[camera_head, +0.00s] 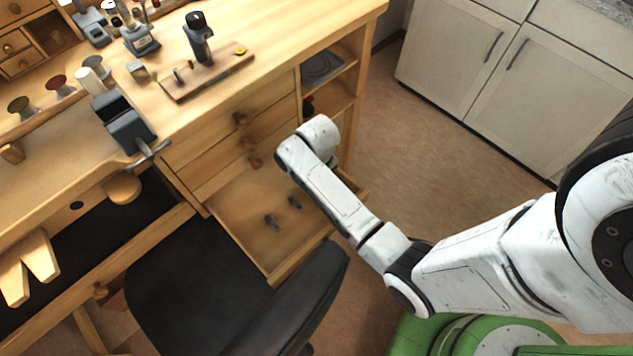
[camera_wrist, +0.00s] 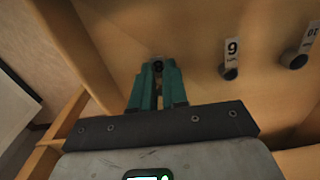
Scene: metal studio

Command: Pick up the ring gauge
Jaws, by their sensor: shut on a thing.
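My gripper (camera_wrist: 157,72) is in the wrist view, its teal fingers closed together on a small dark round thing (camera_wrist: 158,66), which looks like a ring gauge. The fingers hide most of it. To the right, a dark ring gauge (camera_wrist: 230,72) with a white tag marked 9 or 6 lies in the wooden drawer, and another ring gauge (camera_wrist: 298,60) with a tag lies at the right edge. In the head view two small dark pieces (camera_head: 271,221) (camera_head: 295,203) lie in the open drawer (camera_head: 240,240). My gripper is hidden by my arm there.
A workbench (camera_head: 300,40) bears a vise (camera_head: 125,125) and a wooden board with tools (camera_head: 215,75). A black chair (camera_head: 200,285) stands before the open drawer. Pale cabinets (camera_head: 470,60) stand at the back right, with free floor (camera_head: 430,150) between.

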